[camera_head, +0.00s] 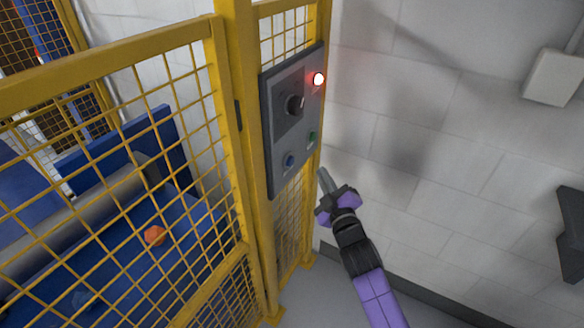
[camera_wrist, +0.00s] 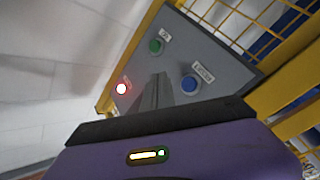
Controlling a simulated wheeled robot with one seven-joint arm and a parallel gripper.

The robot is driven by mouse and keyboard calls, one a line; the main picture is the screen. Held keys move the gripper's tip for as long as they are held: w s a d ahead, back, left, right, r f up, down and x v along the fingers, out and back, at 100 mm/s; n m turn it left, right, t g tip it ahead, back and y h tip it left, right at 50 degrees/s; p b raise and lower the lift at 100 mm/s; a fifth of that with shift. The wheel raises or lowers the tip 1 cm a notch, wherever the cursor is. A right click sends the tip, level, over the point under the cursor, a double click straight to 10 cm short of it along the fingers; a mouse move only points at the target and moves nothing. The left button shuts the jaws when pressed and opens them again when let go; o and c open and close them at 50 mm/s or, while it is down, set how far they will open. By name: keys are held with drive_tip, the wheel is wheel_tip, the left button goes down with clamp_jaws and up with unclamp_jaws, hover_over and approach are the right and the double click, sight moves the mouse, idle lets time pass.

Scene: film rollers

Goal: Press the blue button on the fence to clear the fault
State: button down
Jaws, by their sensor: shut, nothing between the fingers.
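The grey control panel (camera_head: 292,122) hangs on the yellow fence. Its blue button (camera_head: 289,161) is at the lower left of the panel. The blue button also shows in the wrist view (camera_wrist: 189,83), to the right of my fingertips. My gripper (camera_head: 323,173) is shut and empty, to the right of and slightly below the blue button, apart from it in the head view. In the wrist view the shut fingers (camera_wrist: 157,88) point at the panel between the red lamp and the blue button. I cannot tell the exact distance from fingertips to panel.
A green button (camera_head: 312,136), a black rotary knob (camera_head: 295,104) and a lit red lamp (camera_head: 318,79) are on the same panel. The yellow mesh fence (camera_head: 110,190) encloses a blue machine with an orange object (camera_head: 155,236). The white wall (camera_head: 430,150) stands behind my arm.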

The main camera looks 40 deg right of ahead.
sight(291, 162)
drive_tip(key=w+a+b, duration=0.2)
drive_tip(key=w+b, duration=0.2)
drive_tip(key=w, duration=0.1)
drive_tip(key=shift+w+b, duration=0.35)
idle(1.8)
drive_tip(key=shift+w+a+b, duration=0.15)
drive_tip(key=shift+w+b, duration=0.2)
drive_tip(key=shift+w, duration=0.05)
drive_tip(key=shift+w+a+b, duration=0.2)
drive_tip(key=shift+w+b, duration=0.15)
drive_tip(key=shift+w, duration=0.1)
idle(0.9)
drive_tip(key=shift+s+d+p, duration=0.3)
drive_tip(key=shift+s+p, duration=0.4)
drive_tip(key=shift+s, duration=0.15)
